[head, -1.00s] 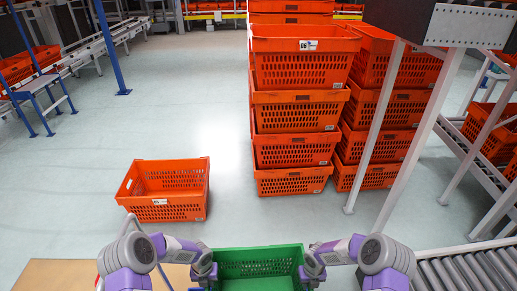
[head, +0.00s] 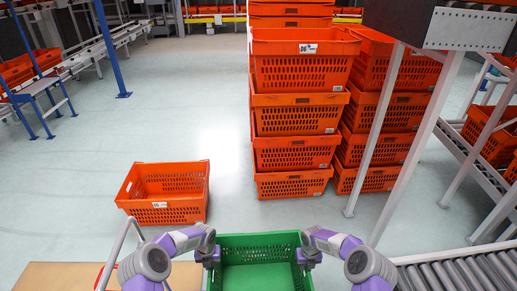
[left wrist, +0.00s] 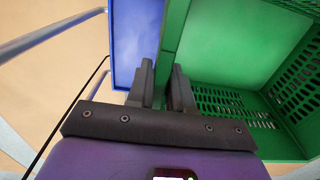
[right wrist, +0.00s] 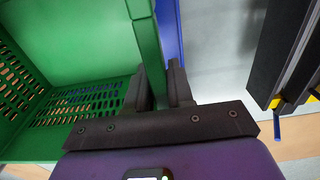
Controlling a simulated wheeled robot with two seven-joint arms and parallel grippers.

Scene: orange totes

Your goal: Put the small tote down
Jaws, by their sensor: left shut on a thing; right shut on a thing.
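The small tote is green and looks empty (head: 258,239); it is at the bottom centre of the head view, its near part cut off. My left gripper (head: 212,256) is shut on its left wall, and my right gripper (head: 305,258) is shut on its right wall. In the left wrist view the fingers (left wrist: 162,82) straddle the tote's green wall (left wrist: 176,35). In the right wrist view the fingers (right wrist: 159,80) straddle the opposite green wall (right wrist: 146,40). Blue surfaces lie just outside both walls (left wrist: 135,40) (right wrist: 168,30). What is under the tote is hidden.
An orange tote (head: 178,212) stands alone on the floor at left. Tall stacks of orange totes (head: 292,185) stand ahead. A grey-legged frame (head: 424,125) and a roller conveyor (head: 465,272) are at right. A tan surface (head: 60,275) is at the lower left. Open floor lies between.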

